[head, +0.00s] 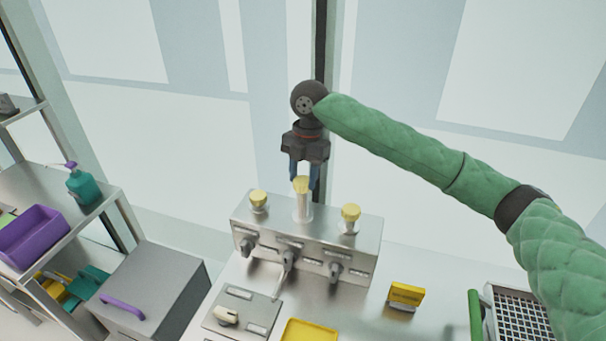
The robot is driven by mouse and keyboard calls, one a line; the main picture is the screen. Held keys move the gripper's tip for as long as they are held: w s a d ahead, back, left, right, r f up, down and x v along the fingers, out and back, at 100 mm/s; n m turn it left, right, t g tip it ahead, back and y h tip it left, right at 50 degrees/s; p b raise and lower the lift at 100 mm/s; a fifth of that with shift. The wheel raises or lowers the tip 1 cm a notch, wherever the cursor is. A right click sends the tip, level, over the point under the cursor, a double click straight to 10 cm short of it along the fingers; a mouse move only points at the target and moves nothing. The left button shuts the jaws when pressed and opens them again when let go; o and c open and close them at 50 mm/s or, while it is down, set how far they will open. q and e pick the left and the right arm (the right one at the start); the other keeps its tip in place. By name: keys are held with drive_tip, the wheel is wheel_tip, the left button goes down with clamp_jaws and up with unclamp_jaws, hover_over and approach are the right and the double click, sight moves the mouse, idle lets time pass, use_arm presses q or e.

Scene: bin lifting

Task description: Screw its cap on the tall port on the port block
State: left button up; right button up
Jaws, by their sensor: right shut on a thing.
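The port block (303,251) is a silver metal box on the steel bench, with three ports on top and valve handles on its front. The tall port (303,207) stands in the middle, with a yellow cap (302,185) at its top. My right gripper (303,179) points down over it and is shut on this cap. Whether the cap is threaded on cannot be told. The shorter left port (259,210) and right port (349,226) also have yellow caps. My left gripper is not in view.
A yellow tray (309,332) and a plate with a valve knob (229,316) lie in front of the block. A yellow block (405,295) and a basket (513,309) are at right. A grey box (152,290) and shelf (95,222) are at left.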

drive_tip(key=shift+f+p, duration=0.7)
drive_tip(key=shift+f, duration=0.3)
idle(3.1)
drive_tip(key=o, duration=1)
drive_tip(key=shift+c, duration=0.3)
